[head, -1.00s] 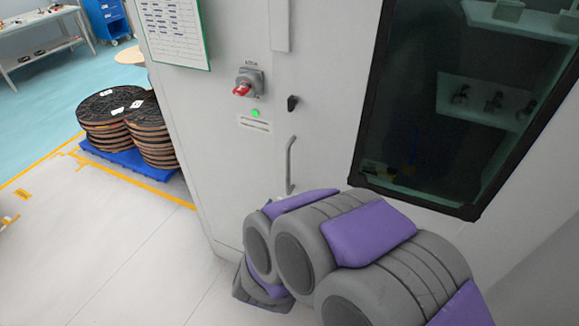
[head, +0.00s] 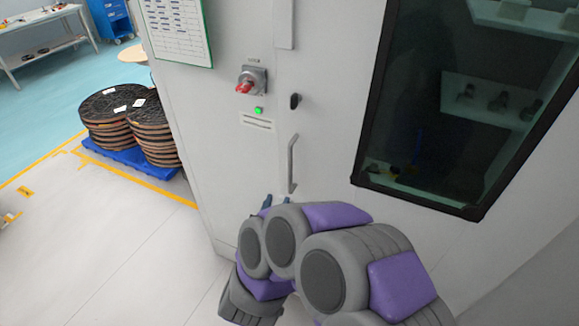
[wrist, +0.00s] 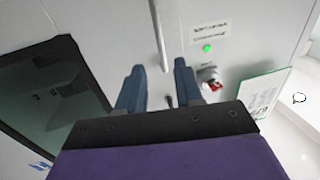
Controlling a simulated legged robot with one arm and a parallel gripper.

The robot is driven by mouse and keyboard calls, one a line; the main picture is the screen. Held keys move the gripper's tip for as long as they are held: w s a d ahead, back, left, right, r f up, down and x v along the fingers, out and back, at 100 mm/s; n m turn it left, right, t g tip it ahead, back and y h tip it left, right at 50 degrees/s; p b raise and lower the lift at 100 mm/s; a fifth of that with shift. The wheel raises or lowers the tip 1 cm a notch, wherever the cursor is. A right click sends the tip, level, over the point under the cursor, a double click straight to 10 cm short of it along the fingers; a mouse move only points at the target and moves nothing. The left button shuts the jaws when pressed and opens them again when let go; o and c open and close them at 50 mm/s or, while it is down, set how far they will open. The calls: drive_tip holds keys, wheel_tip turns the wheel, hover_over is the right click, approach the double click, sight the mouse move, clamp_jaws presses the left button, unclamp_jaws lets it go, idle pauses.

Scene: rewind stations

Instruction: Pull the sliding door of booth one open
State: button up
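The booth door is a light grey panel with a large dark window (head: 430,110) on the right in the head view. Its vertical grey bar handle (head: 291,165) is left of the window, and also shows in the wrist view (wrist: 157,30). My gripper (head: 277,199) is just below the handle's lower end in the head view, its body mostly hidden by my arm. In the wrist view my gripper (wrist: 159,66) has its two blue-grey fingers apart, with nothing held. The handle lines up with the gap; I cannot tell the exact distance.
Left of the handle are a red rotary switch (head: 246,84) and a green light (head: 259,110). A black latch (head: 294,101) is above the handle. Stacked reels (head: 112,108) sit on a blue pallet at left. The pale floor (head: 90,240) in front is clear.

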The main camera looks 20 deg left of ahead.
sight(289, 167)
drive_tip(key=w, duration=0.5)
drive_tip(key=w+a+b, duration=0.1)
drive_tip(key=w, duration=0.4)
drive_tip(key=w+b, duration=0.1)
drive_tip(key=w, duration=0.4)
drive_tip(key=shift+a, duration=0.4)
drive_tip(key=shift+c, duration=0.4)
clamp_jaws()
drive_tip(key=shift+r, duration=0.1)
